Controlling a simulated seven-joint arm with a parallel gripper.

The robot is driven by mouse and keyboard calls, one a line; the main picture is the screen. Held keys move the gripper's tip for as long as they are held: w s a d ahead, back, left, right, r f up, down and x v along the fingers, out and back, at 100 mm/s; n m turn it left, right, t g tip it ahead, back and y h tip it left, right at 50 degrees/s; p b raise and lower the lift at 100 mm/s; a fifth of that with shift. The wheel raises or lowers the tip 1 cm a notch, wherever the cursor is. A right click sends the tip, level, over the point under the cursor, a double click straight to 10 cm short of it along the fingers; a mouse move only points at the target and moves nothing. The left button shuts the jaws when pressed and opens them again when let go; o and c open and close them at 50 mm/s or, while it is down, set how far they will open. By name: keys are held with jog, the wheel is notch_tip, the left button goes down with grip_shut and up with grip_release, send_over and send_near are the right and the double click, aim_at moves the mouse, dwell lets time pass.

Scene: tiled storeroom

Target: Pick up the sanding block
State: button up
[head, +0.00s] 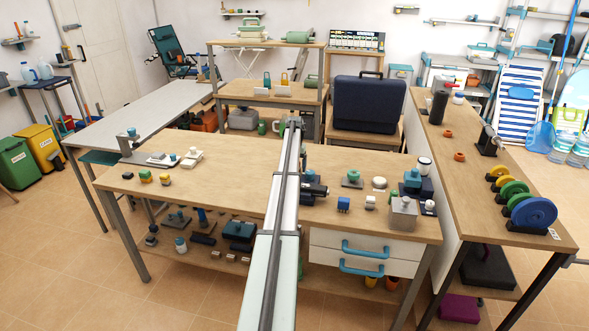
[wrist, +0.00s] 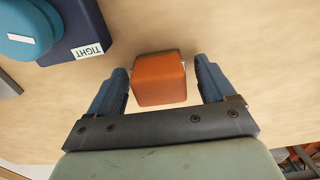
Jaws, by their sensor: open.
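An orange-brown block (wrist: 158,82) with rounded edges, which looks like the sanding block, sits on the pale wooden top in the wrist view. My gripper (wrist: 161,67) is open, with one blue finger on each side of the block. A gap shows between the block and each finger, wider on the left near the finger's base. The block is not gripped. I cannot make the block out in the head view, where my arm covers part of the bench (head: 226,188).
A navy box (wrist: 88,28) labelled TIGHT, with a round teal part (wrist: 28,30) on it, stands left of the block in the wrist view. Several small items lie on the bench in the head view. A navy case (head: 368,103) stands behind it.

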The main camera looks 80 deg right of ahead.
jog(key=shift+f, duration=0.35)
jog(key=shift+c, duration=0.5)
jog(key=c, duration=1)
jog(key=shift+r, duration=0.1)
